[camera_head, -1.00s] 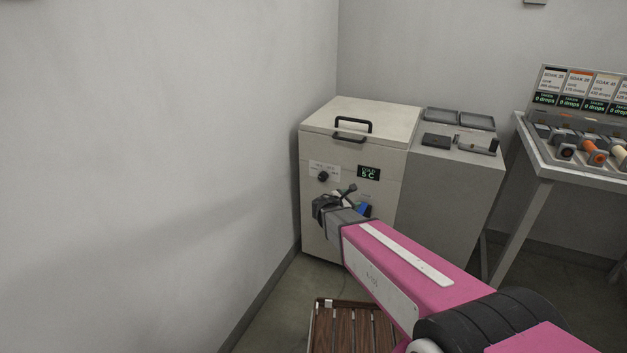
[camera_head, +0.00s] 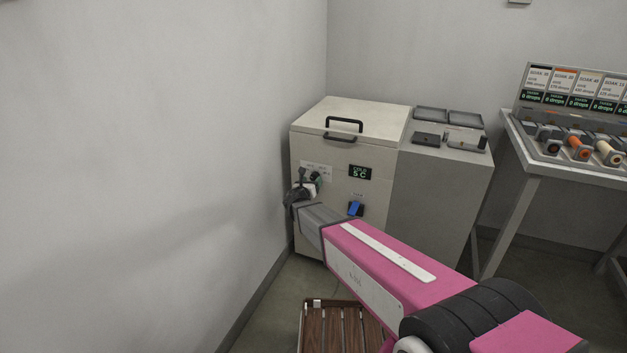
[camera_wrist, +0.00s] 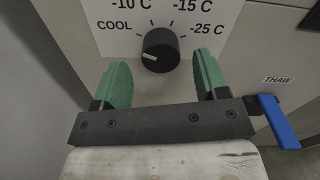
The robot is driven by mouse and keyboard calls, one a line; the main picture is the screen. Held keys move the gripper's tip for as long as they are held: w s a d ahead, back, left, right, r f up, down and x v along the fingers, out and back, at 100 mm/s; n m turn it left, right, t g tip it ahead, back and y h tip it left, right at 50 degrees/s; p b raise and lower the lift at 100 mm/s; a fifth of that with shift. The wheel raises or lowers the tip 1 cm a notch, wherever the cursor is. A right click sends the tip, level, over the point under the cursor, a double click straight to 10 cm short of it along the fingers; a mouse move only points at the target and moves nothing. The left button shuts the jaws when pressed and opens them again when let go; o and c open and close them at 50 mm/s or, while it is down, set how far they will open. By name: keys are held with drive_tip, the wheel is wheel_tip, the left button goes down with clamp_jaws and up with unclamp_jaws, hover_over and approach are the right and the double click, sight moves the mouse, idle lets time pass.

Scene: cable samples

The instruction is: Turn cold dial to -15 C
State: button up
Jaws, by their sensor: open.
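The cold dial (camera_wrist: 160,50) is a round black knob on a white label plate (camera_wrist: 105,22) marked COOL, -10 C, -15 C and -25 C. In the head view my gripper (camera_head: 314,178) is at the chest freezer's front (camera_head: 325,220) and partly hides the dial. The display (camera_head: 360,172) reads COLD 5 C.
A blue lever (camera_wrist: 278,122) beside a THAW label is right of my gripper, and it also shows in the head view (camera_head: 355,208). A grey cabinet (camera_head: 437,205) adjoins the freezer. The wall (camera_head: 150,170) is close on the left. A slatted wooden stand (camera_head: 340,330) is below.

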drive_tip(key=shift+x, duration=1.4)
drive_tip(key=c, duration=0.9)
